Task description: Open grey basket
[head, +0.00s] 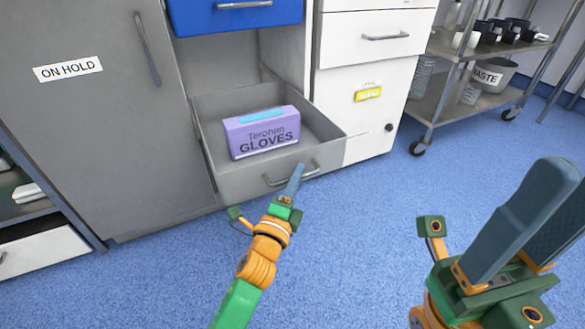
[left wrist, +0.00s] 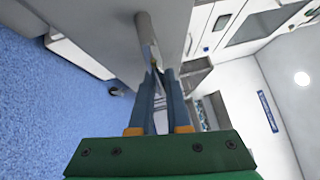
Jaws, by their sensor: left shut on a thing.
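The grey basket (head: 232,183) is a pull-out drawer low in the cabinet. It stands out from the cabinet front and its inside shows. A purple glove box (head: 262,132) sits in it. My left gripper (head: 298,172) is at the bar handle (head: 273,182) on the basket's front. In the left wrist view its fingers (left wrist: 154,75) are shut on the handle (left wrist: 146,32); the exact contact is small and partly hidden. My right gripper (head: 560,195) is large at the right, its fingers apart, with nothing seen between them, over the floor.
A grey door (head: 90,130) marked ON HOLD stands left of the basket. A blue drawer (head: 235,14) is above it and white drawers (head: 345,55) to the right. A wheeled rack (head: 440,85) with a waste bin (head: 493,78) stands at upper right. The blue floor (head: 370,220) in front is clear.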

